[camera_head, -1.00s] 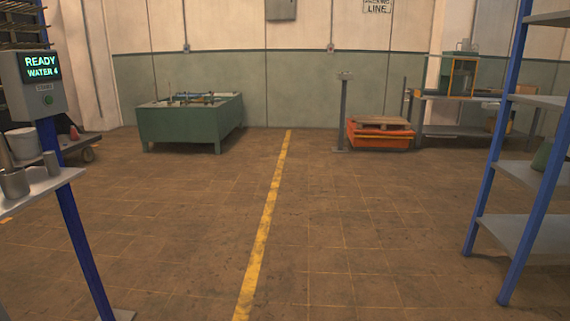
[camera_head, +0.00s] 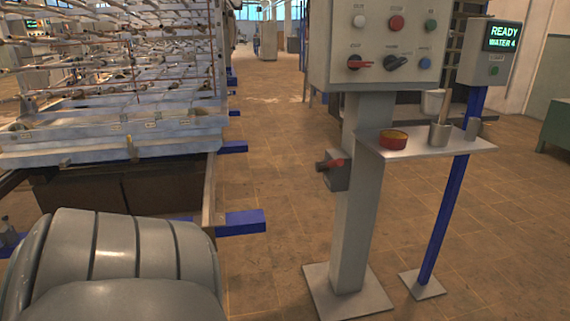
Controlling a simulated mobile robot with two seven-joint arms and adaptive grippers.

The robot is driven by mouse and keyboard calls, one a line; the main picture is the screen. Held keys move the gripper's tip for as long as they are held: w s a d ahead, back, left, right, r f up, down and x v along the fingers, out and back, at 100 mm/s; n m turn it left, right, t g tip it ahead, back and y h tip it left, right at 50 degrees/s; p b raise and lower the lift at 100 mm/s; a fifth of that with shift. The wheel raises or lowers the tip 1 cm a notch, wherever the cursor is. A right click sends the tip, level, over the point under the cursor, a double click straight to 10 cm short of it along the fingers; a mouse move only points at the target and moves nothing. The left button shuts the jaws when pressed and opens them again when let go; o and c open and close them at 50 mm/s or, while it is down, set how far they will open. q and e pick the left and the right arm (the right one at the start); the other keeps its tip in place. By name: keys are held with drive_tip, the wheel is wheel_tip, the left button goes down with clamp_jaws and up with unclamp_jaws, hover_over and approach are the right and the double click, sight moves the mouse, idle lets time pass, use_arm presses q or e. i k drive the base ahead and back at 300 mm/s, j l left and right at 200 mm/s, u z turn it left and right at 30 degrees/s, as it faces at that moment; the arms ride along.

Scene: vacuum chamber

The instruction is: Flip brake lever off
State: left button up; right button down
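A grey control box (camera_head: 376,45) stands on a grey post (camera_head: 357,215) right of centre. Its front has a red rotary handle (camera_head: 360,64), a dark one (camera_head: 398,62) and several round buttons. A small box on the post's left side bears a red lever (camera_head: 329,164), tilted slightly from horizontal. The labels are too small to read, so I cannot tell which of these is the brake lever. Neither of my grippers is in view, and nothing is seen touching the controls.
A shelf (camera_head: 470,146) with a red tin (camera_head: 393,139) and metal cups juts from the post. A blue post (camera_head: 446,215) carries a "READY WATER 4" screen (camera_head: 502,37). A rack on a trolley (camera_head: 110,140) fills the left. A grey rounded form (camera_head: 110,265) blocks the lower left. Floor between is clear.

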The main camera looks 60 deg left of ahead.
sight(322, 166)
drive_tip(key=u, duration=1.6)
